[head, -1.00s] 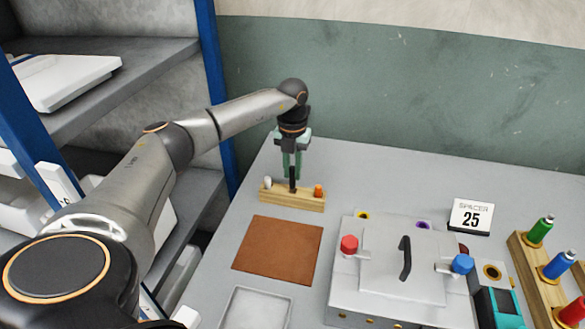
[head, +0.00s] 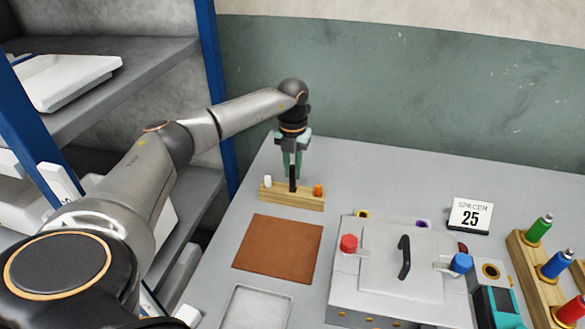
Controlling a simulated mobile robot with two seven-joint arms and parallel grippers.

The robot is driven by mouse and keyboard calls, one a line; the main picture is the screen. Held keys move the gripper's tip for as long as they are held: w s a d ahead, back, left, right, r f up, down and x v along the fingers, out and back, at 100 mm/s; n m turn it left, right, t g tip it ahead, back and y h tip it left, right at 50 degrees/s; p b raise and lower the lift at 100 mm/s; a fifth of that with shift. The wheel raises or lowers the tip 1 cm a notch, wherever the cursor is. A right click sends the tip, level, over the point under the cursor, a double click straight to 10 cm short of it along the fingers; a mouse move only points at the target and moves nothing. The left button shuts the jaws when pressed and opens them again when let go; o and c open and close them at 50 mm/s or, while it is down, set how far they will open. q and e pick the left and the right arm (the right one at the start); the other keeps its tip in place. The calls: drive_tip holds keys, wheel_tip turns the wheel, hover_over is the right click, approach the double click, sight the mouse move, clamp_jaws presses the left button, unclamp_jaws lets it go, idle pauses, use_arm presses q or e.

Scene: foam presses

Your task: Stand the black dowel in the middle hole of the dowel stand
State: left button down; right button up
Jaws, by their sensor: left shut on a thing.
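The wooden dowel stand (head: 283,197) sits on the table towards the back left. A white dowel (head: 267,180) stands at its left end and an orange dowel (head: 318,190) at its right end. My left gripper (head: 292,168) is above the middle of the stand, pointing down, with its greenish fingers shut on the black dowel (head: 293,184). The black dowel is upright between the other two, and its lower end is at the stand's middle. I cannot tell how deep it sits in the hole. My right gripper is not in view.
A brown mat (head: 278,249) lies in front of the stand, with a pale tray (head: 254,308) nearer. A grey press (head: 385,265) with a black handle stands to the right. A "SPACER 25" sign (head: 469,215) and a rack of coloured bottles (head: 535,270) are further right. Shelves (head: 150,75) stand left.

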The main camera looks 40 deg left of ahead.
sight(292, 187)
use_arm(q)
drive_tip(key=shift+f+b, duration=1.3)
drive_tip(key=shift+f, duration=1.1)
drive_tip(key=c, duration=0.7)
unclamp_jaws()
drive_tip(key=shift+s, duration=0.1)
wheel_tip(292, 187, up, 13)
drive_tip(key=shift+d+f+b, duration=0.1)
drive_tip(key=shift+b, duration=0.3)
drive_tip(key=shift+f, duration=0.1)
